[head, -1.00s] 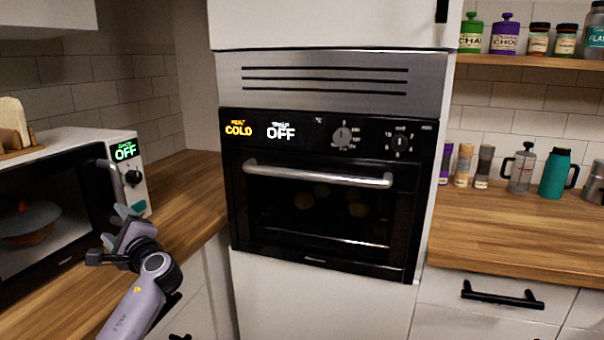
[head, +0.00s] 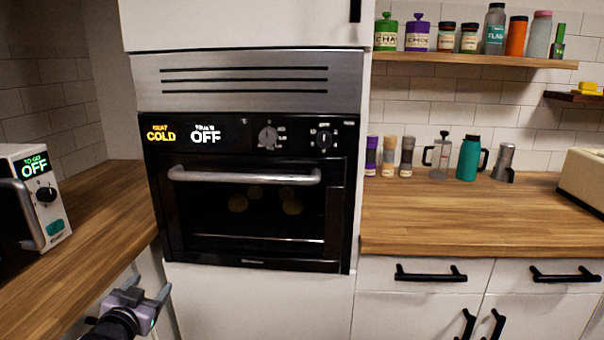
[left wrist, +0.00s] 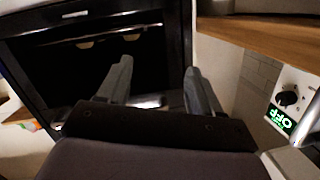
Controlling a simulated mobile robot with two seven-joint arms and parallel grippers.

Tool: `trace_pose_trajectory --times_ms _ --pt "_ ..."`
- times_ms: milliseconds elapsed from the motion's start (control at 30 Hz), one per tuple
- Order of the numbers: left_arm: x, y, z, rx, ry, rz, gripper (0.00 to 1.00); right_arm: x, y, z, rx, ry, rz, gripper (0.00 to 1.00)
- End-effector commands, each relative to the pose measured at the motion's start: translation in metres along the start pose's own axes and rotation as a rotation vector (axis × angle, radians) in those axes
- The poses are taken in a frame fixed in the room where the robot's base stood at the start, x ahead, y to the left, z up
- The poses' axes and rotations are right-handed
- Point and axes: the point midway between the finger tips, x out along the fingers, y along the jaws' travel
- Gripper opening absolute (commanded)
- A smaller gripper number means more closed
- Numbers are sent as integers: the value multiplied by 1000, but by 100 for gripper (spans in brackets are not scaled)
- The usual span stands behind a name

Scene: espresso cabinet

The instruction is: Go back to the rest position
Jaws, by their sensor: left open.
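My left gripper (head: 140,296) is low at the bottom left of the head view, in front of the white cabinet below the left counter. It is open and empty. In the left wrist view its two fingers (left wrist: 158,88) stand apart with nothing between them. The black oven (head: 250,200) lies beyond them, shut, with several round items behind its glass. Its displays read COLD and OFF. My right gripper is in neither view.
A microwave (head: 52,222) stands on the left wooden counter (head: 105,200); its display reads OFF. The right counter (head: 450,220) has a clear front, with a teal flask (head: 468,158) and other containers at the back. Drawer handles (head: 430,273) stick out below it.

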Motion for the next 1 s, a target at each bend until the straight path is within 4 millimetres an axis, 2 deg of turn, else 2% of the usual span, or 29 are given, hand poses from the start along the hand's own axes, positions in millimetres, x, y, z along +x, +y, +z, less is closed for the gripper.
trace_pose_trajectory --times_ms 33,200,367,500,600,733,833,1000 --pt "-14 19 23 -7 -32 28 65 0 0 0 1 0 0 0" --pt "-68 71 86 -37 -124 110 65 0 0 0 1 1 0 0" --pt "-130 116 135 -78 -215 180 65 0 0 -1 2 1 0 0" --pt "-190 148 167 -123 -296 232 65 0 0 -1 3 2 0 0" --pt "-230 165 183 -155 -350 259 65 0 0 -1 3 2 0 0" --pt "-270 179 195 -187 -404 282 65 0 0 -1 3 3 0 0" --pt "-289 184 198 -204 -429 291 65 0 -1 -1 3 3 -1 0" --pt "-298 187 200 -212 -441 295 65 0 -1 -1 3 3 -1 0"
